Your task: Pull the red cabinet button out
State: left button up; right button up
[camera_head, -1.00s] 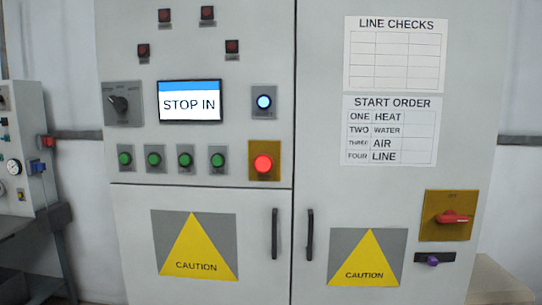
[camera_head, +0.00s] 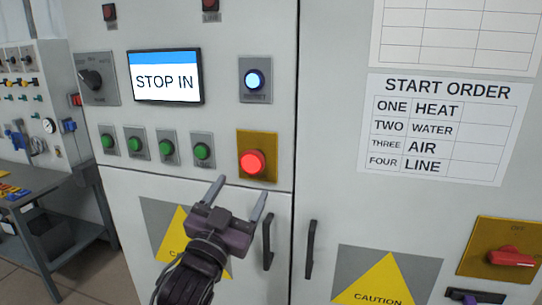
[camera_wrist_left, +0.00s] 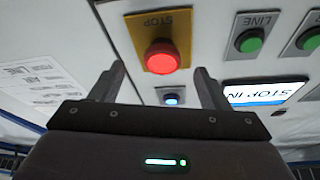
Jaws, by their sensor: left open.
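The red cabinet button (camera_head: 252,162) is a lit red knob on a yellow plate (camera_head: 271,138) on the grey cabinet front. My left gripper (camera_head: 240,197) is open and empty, below and a little left of the button in the head view. In the left wrist view, the red button (camera_wrist_left: 162,56) shows beyond and between the two open fingers (camera_wrist_left: 162,82), on its yellow plate marked STOP. The fingers look apart from the button.
The screen (camera_head: 166,76) reads STOP IN. A lit blue-white button (camera_head: 254,79) sits above the red one. Several green buttons (camera_head: 202,151) are to its left. Door handles (camera_head: 268,240) stick out below. A red rotary switch (camera_head: 512,258) is at right.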

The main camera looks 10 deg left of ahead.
aim_at(251, 164)
pick_arm(q)
jog(key=w+r+p, duration=0.2)
jog(key=r, duration=0.1)
jog(key=shift+w+r, duration=0.2)
jog(key=x, duration=0.1)
jog(key=p+x, duration=0.1)
jog(key=x, duration=0.1)
jog(key=shift+w+d+f+p, duration=0.2)
jog(key=shift+w+f+p, duration=0.05)
jog(key=shift+w+p, duration=0.1)
jog(key=shift+w, duration=0.2)
pick_arm(e)
jog(key=r, duration=0.4)
jog(key=shift+s+a, duration=0.15)
jog(key=shift+s, duration=0.2)
